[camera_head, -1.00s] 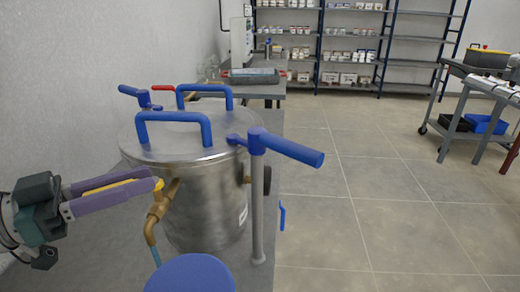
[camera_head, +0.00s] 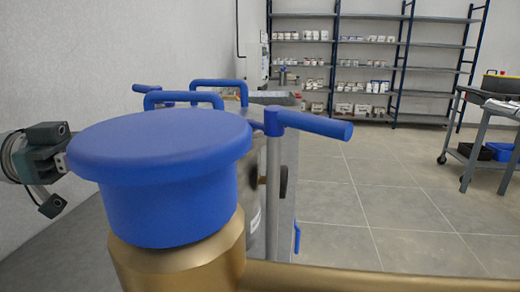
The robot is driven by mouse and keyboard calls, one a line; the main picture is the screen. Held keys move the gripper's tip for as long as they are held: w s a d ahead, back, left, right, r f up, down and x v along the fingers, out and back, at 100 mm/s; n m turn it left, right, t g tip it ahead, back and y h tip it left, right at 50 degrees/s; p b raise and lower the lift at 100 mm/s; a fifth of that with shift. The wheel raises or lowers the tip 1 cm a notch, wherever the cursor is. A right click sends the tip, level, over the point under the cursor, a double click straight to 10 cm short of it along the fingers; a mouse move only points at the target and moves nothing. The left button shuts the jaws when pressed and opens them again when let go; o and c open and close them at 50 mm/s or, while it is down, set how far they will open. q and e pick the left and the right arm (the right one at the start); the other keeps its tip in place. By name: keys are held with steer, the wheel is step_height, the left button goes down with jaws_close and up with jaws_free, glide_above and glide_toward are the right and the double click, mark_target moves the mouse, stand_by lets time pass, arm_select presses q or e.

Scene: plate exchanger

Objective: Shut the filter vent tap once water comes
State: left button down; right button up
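The steel filter vessel (camera_head: 258,192) stands in the middle of the camera_head view, mostly hidden behind a large blue round cap (camera_head: 160,150) on a brass fitting (camera_head: 185,262) close to the camera. Two blue lid handles (camera_head: 205,97) show above the cap. The brass vent tap with its yellow lever is hidden behind the cap, so its position and any water cannot be seen. My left gripper (camera_head: 42,163) comes in from the left. Only its wrist and body show; its fingers are behind the cap. My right gripper is out of view.
A blue clamp handle on a post (camera_head: 310,124) stands right of the vessel. A brass pipe (camera_head: 380,280) crosses the bottom right. Shelving (camera_head: 370,75) stands at the back and a cart (camera_head: 485,140) at the right. The tiled floor between is clear.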

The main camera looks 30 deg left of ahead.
arm_select(q)
steer(key=c, duration=0.7)
jaws_free()
